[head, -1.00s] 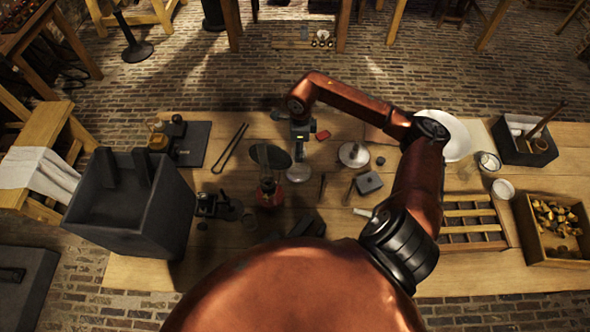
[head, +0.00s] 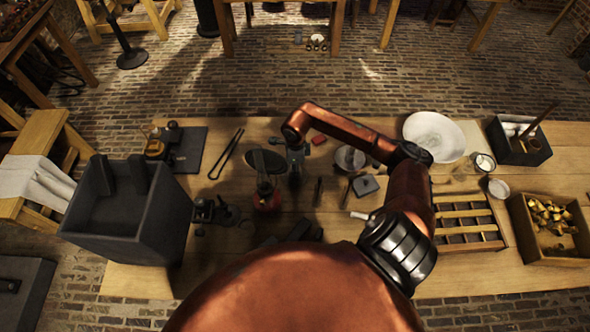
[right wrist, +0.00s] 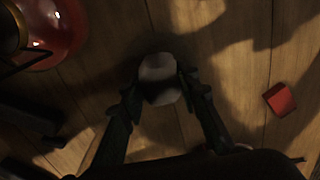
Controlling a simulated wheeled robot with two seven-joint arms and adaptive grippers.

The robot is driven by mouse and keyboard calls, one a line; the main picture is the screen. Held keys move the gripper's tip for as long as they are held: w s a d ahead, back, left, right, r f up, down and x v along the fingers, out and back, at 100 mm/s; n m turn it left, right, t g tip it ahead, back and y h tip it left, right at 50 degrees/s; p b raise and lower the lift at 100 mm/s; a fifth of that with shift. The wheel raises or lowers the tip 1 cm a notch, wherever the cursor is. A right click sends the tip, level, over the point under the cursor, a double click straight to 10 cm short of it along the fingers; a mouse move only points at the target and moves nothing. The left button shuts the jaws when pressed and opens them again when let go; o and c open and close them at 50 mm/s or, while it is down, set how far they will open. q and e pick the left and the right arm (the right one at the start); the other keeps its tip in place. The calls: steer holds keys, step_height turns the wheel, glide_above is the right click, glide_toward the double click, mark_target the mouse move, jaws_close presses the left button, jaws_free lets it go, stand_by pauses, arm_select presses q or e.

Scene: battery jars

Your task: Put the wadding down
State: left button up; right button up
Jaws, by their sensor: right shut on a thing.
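The wadding (right wrist: 158,78) is a pale, rounded piece between the fingertips of my right gripper (right wrist: 159,84) in the right wrist view. The fingers are shut on it, one on each side. It appears close above the wooden table, but I cannot tell whether it touches. In the head view my right gripper (head: 296,165) is over the middle of the table, just right of a red lamp (head: 267,199). The wadding is hidden there behind my arm and gripper. My left gripper is not in view.
A small red block (right wrist: 280,99) lies right of the gripper. A dark round disc (head: 265,161) stands by the lamp. A white plate (head: 434,125), a slotted wooden tray (head: 504,222) and a box of brass pieces (head: 525,240) are at right. A large dark box (head: 120,225) is at left.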

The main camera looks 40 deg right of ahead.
steer(key=shift+f, duration=0.1)
steer(key=o, duration=1)
steer(key=shift+r, duration=0.2)
step_height(320, 180, up, 12)
steer(key=shift+f, duration=0.1)
